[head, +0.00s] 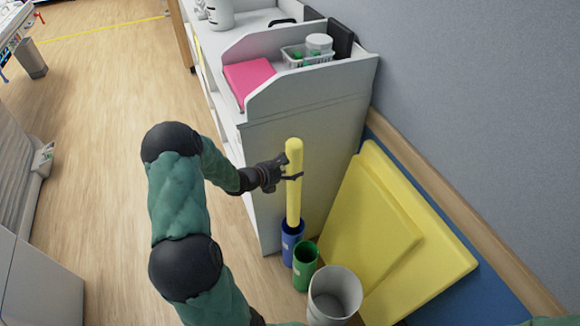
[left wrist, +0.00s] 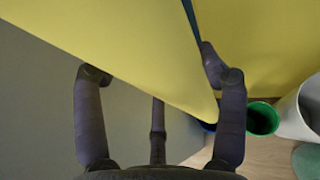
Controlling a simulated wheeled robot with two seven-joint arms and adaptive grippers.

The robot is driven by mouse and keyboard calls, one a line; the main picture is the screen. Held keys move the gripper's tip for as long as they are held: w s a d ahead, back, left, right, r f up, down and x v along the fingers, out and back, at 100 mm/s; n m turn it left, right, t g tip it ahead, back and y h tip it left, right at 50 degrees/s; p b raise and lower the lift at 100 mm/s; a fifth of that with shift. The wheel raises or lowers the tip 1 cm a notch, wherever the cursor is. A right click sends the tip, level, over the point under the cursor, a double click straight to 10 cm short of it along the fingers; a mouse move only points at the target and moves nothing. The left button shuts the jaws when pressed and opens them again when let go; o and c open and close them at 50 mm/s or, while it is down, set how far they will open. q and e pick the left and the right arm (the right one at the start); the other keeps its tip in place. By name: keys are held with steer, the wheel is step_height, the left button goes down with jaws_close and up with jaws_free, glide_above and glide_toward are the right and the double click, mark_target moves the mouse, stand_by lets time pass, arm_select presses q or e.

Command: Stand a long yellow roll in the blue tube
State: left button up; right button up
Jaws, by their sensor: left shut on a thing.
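The long yellow roll (head: 294,205) stands nearly upright in the head view. Its lower end meets the mouth of the blue tube (head: 291,247) and appears to be inside the rim; how deep it goes is hidden. My left gripper (head: 291,177) is shut on the upper part of the roll, a little below its rounded top. In the left wrist view the roll (left wrist: 120,45) fills the upper left, between the fingers (left wrist: 158,90), and narrows toward a small bit of the blue tube (left wrist: 208,126). My right gripper is not in view.
A green tube (head: 305,268) stands beside the blue one, and a white bin (head: 335,292) stands nearer. Yellow pads (head: 375,225) lean against the wall at right. A white cabinet (head: 315,135) with a pink folder (head: 248,78) on top is behind the roll.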

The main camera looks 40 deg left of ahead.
arm_select(q)
steer(key=b, duration=0.5)
glide_above(290, 207)
steer(key=w+a, duration=0.2)
steer(key=shift+f, duration=3.3)
steer(key=shift+s+d+f+p, duration=0.1)
steer(key=shift+f+p, duration=0.05)
steer(key=shift+f, duration=4.3)
steer(key=shift+d+f+p, duration=0.1)
steer(key=shift+f+p, duration=0.05)
steer(key=shift+f, duration=4.3)
steer(key=o, duration=1.4)
steer(key=shift+c, duration=0.2)
steer(key=shift+s, duration=0.1)
steer(key=v, duration=1.1)
steer(key=shift+s, duration=0.35)
steer(key=shift+r, duration=0.1)
